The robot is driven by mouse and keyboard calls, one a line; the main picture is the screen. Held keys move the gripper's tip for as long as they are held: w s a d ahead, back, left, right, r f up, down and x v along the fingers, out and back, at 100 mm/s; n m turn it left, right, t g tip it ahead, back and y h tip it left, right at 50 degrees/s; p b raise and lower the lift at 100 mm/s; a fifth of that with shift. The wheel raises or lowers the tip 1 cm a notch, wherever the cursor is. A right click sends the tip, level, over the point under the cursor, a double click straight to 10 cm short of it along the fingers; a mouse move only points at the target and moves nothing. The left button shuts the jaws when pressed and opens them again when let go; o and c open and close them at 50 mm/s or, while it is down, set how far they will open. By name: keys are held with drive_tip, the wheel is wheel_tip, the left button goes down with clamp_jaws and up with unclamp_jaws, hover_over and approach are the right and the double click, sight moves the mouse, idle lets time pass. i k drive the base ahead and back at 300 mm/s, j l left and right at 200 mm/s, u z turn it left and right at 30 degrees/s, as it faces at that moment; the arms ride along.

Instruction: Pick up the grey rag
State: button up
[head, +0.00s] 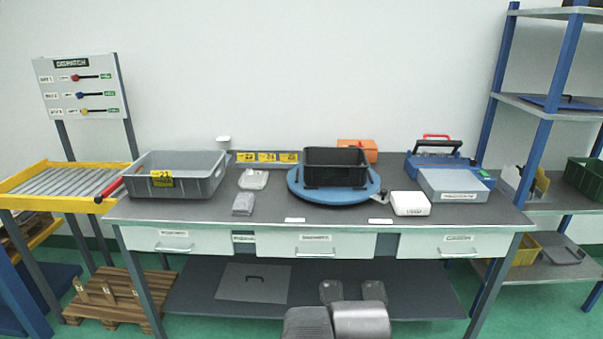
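A grey, folded, cloth-like piece (243,203), which looks like the grey rag, lies flat on the dark workbench top (215,212). It is near the front edge, right of the grey crate and left of the blue turntable. A paler grey-white object (253,179) lies just behind it, apart from it. Nothing covers the rag. My gripper's fingers cannot be made out in the head view. Grey rounded parts at the bottom centre look like my own arm.
A grey crate (217,181) stands left of the rag. A blue turntable (297,190) with a black bin (335,150) stands right of it. A white box (410,204) and a blue case (425,163) are farther right. The bench front around the rag is clear.

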sight(243, 205)
drive_tip(key=i+j, duration=0.8)
drive_tip(key=j, duration=0.2)
drive_tip(key=i+j, duration=0.75)
drive_tip(key=j, duration=0.25)
drive_tip(key=i+z, duration=0.05)
